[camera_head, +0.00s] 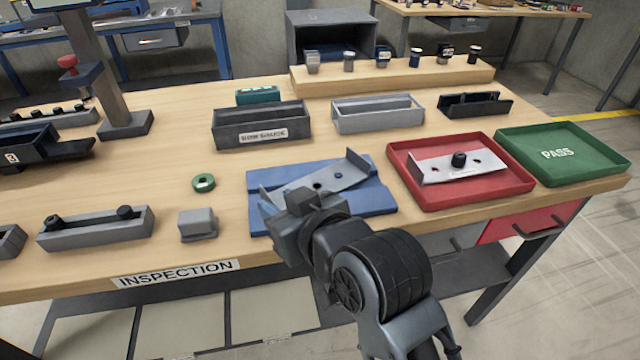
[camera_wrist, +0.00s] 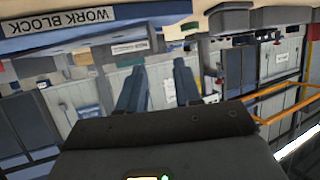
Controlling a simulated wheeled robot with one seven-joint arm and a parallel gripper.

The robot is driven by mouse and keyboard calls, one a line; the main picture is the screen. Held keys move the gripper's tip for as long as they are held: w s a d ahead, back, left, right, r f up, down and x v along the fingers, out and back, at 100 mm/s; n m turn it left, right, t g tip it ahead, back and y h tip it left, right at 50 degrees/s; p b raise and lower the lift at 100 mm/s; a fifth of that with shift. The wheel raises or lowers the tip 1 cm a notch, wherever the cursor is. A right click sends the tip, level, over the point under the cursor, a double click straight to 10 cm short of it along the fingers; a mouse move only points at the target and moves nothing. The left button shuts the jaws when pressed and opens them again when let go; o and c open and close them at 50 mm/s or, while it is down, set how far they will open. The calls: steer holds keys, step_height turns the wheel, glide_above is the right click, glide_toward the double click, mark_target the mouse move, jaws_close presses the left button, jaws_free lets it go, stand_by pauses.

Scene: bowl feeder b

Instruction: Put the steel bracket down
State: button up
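The steel bracket (camera_head: 345,180) is a pale metal strip with upturned ends and holes. It lies diagonally over the blue work block (camera_head: 377,198) in the head view; I cannot tell whether it rests fully flat. My gripper (camera_head: 292,225) is at the block's front left and hides part of the bracket's near side. In the wrist view my gripper's two fingers (camera_wrist: 160,85) stand apart with nothing visible between them. The bracket does not show there; the upside-down label of the work block (camera_wrist: 90,18) does.
A red tray (camera_head: 478,203) right of the block holds another bracket with a black knob (camera_head: 459,159). A green PASS tray (camera_head: 605,170) stands beyond it. Grey bins (camera_head: 235,130) stand behind.

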mark_target(271, 198)
steer(key=shift+d+f+x, duration=0.1)
steer(key=shift+f+x, duration=0.05)
steer(key=shift+x, duration=1)
steer(key=shift+d+f+x, duration=0.15)
steer(key=shift+x, duration=1.05)
steer(key=shift+d+f+x, duration=0.1)
steer(key=shift+f+x, duration=0.05)
steer(key=shift+x, duration=1)
steer(key=shift+w, duration=0.1)
jaws_close()
steer(key=shift+r, duration=0.1)
